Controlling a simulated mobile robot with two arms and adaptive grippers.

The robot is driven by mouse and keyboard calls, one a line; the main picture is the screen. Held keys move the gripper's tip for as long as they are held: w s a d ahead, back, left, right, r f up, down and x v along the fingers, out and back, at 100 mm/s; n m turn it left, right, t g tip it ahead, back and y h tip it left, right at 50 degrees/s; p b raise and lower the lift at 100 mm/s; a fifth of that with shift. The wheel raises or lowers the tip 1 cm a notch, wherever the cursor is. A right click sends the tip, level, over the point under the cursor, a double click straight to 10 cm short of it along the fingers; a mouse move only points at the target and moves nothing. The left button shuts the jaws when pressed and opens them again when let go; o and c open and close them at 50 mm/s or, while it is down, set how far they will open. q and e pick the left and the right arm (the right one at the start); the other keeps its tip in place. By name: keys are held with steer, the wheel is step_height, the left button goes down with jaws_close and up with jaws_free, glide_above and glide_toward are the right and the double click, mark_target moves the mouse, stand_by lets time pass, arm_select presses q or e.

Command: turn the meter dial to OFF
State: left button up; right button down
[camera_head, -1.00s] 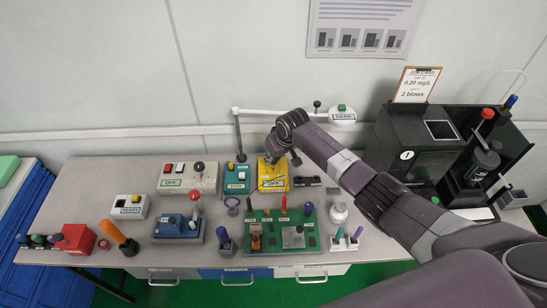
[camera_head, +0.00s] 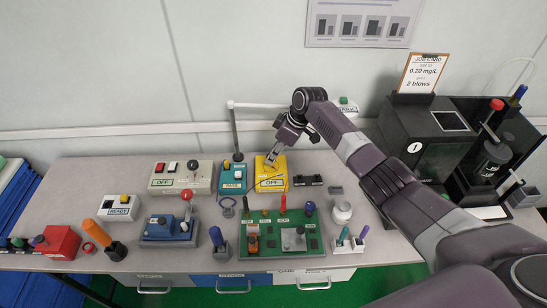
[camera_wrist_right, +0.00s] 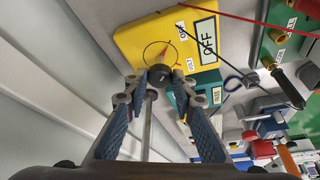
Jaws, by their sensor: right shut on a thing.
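The yellow meter (camera_head: 283,163) stands at the back of the bench, and its display reads OFF. In the right wrist view the meter (camera_wrist_right: 137,38) shows a thin ring with a small orange-red pointer mark, and its display (camera_wrist_right: 205,42) also reads OFF. My right gripper (camera_head: 271,163) reaches down onto the meter's upper part. In the wrist view its fingertips (camera_wrist_right: 160,88) are shut on the round black dial (camera_wrist_right: 160,75), one finger on each side. In the head view the gripper hides the dial. My left gripper is not in view.
A teal box (camera_head: 233,178) stands close left of the meter, and a cream switch box (camera_head: 165,183) beyond it. A pale lamp arm (camera_head: 262,106) runs behind my gripper. A green board (camera_head: 270,238) with plugs lies in front. A black machine (camera_head: 405,130) stands right.

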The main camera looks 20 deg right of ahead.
stand_by(0.3)
steer(key=c, duration=1.6)
jaws_free()
steer(key=v, duration=1.2)
steer(key=shift+r, duration=0.1)
